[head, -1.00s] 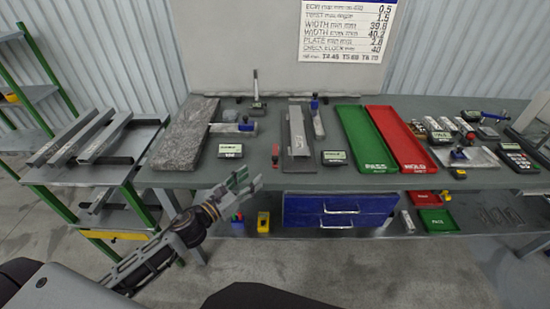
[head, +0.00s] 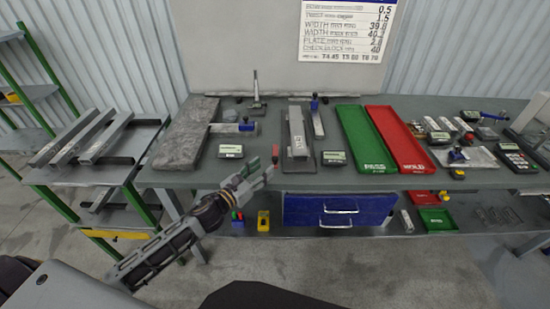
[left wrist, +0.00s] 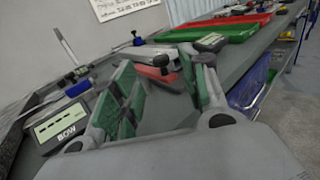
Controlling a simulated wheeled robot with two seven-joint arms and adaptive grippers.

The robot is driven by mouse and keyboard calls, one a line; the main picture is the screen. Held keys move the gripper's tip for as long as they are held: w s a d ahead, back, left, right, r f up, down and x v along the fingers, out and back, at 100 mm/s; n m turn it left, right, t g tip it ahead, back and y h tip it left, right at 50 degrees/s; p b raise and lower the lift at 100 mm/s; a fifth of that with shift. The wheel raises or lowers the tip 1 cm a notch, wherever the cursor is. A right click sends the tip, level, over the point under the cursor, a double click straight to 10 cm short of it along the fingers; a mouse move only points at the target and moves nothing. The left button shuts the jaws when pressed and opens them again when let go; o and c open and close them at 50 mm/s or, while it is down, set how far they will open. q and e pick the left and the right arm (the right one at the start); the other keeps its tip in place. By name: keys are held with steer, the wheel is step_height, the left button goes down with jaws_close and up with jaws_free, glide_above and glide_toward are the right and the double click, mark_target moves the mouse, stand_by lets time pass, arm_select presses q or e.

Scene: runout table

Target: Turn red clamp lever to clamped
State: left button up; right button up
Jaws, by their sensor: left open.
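The red clamp lever (head: 275,154) stands at the front of the bench, left of a grey steel bar (head: 296,128) on a dark fixture plate. My left gripper (head: 262,171) is at the bench's front edge, just left of and in front of the lever; its fingertips are close to it. In the left wrist view the open green-padded fingers (left wrist: 162,92) frame the lever (left wrist: 154,73), which shows beyond the fingertips with a dark knob above it. Contact cannot be told. The lever's lower part is partly hidden. My right gripper is not in view.
A small display (head: 230,151) stands left of the lever, another (head: 334,158) right of the fixture. A grey stone slab (head: 186,135) lies farther left. Green (head: 362,146) and red (head: 400,146) trays lie to the right. A blue drawer (head: 338,210) hangs below the bench.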

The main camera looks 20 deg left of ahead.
mark_target(273, 160)
arm_select(q)
steer(key=shift+p+x, duration=0.65)
steer(key=shift+x, duration=3.05)
steer(key=shift+c, duration=0.4)
jaws_close()
